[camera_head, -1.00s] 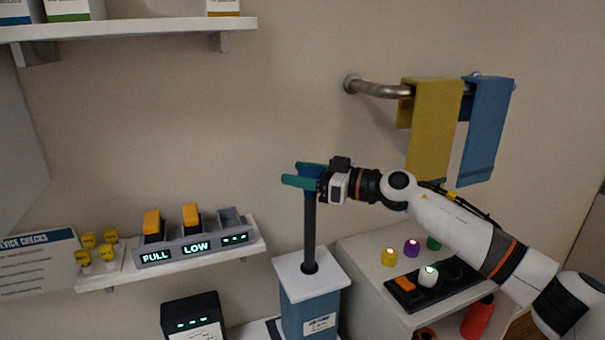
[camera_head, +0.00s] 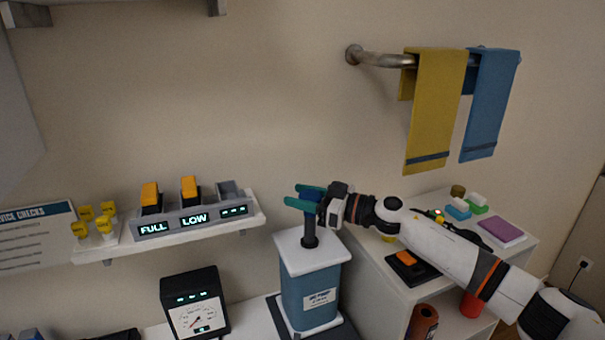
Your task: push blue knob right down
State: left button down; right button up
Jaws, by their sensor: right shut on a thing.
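The blue knob (camera_head: 311,196) tops a dark upright rod (camera_head: 310,230) that enters the white lid of a blue box-shaped pump (camera_head: 307,290). My right gripper (camera_head: 303,197) reaches in from the right. Its teal fingers are shut on the knob, one on each side, and partly hide it. A short length of rod shows between the knob and the lid. My left gripper is not in view.
A gauge box (camera_head: 195,304) stands left of the pump. A wall shelf (camera_head: 185,232) holds a charger with orange-topped items. A white cabinet (camera_head: 375,285) with small objects stands at right, under my right arm. Towels (camera_head: 432,115) hang behind.

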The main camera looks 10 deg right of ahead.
aim_at(303, 239)
notch_tip(303, 239, down, 8)
jog(key=shift+b, duration=0.95)
jog(key=shift+f, duration=0.1)
jog(key=o, duration=1.4)
jog(key=b+v, duration=0.3)
jog(key=v, duration=0.9)
jog(key=shift+b, duration=0.4)
